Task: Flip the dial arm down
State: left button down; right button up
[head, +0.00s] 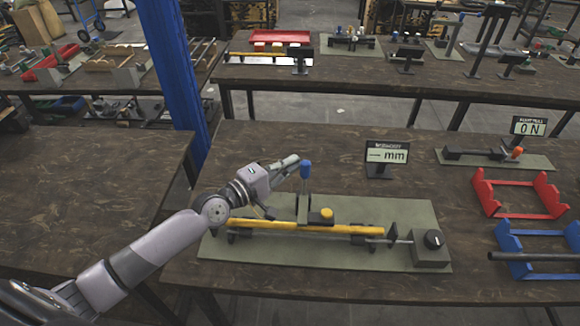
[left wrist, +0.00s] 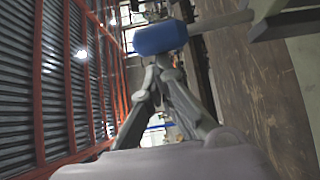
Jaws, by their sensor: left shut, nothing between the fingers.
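An upright arm with a blue knob (head: 306,170) stands on a green base plate (head: 400,210), behind a yellow bar (head: 300,227); I take it for the dial arm. My left gripper (head: 292,162) reaches in from the left, its shut fingertips close to the left side of the blue knob. In the left wrist view the blue knob (left wrist: 160,38) lies just beyond the closed fingertips (left wrist: 158,68); whether they touch cannot be told. My right gripper is not in view.
A small display (head: 387,153) reading "-- mm" stands behind the plate. Red (head: 515,192) and blue (head: 535,245) cradles stand to the right, with an "ON" display (head: 528,128) behind. A blue post (head: 172,70) rises at the left. The tabletop left of the plate is bare.

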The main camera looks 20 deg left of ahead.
pick_arm(q)
jog(key=shift+s+d+r+b, duration=0.15)
jog(key=shift+s+d+b, duration=0.15)
jog(key=shift+s, duration=0.35)
jog(key=shift+w+a, duration=0.1)
